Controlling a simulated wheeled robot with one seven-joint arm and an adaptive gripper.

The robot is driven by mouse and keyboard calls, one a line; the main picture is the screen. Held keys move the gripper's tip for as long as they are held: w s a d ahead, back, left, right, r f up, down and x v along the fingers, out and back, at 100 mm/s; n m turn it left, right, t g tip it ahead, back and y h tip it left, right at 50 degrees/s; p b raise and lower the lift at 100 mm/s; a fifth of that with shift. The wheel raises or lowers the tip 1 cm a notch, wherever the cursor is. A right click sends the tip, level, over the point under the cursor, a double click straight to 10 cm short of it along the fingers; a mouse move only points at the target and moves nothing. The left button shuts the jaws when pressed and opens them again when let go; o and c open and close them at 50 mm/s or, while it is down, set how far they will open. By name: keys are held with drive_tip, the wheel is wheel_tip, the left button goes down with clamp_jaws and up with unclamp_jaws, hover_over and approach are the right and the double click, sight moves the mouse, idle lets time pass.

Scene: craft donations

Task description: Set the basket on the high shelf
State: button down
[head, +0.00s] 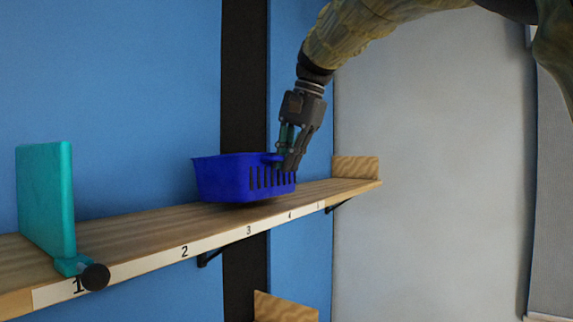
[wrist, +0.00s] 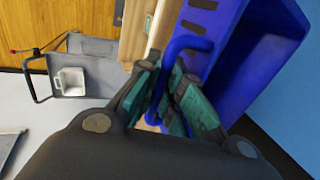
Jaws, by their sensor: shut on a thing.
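The blue basket (head: 228,179) is at the wooden shelf (head: 150,229) in the head view, above the labels 3 and 4. It looks roughly level, and I cannot tell whether its base touches the board. My gripper (head: 283,163) comes down from above at the basket's right end. In the wrist view my gripper (wrist: 168,100) is shut on the basket's blue handle loop (wrist: 190,42), and the basket (wrist: 245,60) extends to the upper right. The inside of the basket is mostly hidden.
A teal bookend (head: 46,200) stands at the shelf's left, with a dark round knob (head: 95,277) at the front edge. A wooden end stop (head: 356,166) closes the right end. Shelf room is clear between bookend and basket. A lower wooden piece (head: 285,307) shows beneath.

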sight(288, 174)
drive_tip(key=shift+w+r+p, duration=0.1)
drive_tip(key=shift+w+p, duration=0.25)
drive_tip(key=shift+w, duration=0.4)
drive_tip(key=shift+w+f+p, duration=0.1)
drive_tip(key=shift+f+p, duration=0.85)
drive_tip(key=shift+f, duration=0.95)
drive_tip(key=c, duration=1.6)
unclamp_jaws()
drive_tip(key=shift+w, duration=0.1)
drive_tip(key=shift+o, duration=0.2)
drive_tip(key=b+v, duration=0.3)
drive_tip(key=v, duration=0.9)
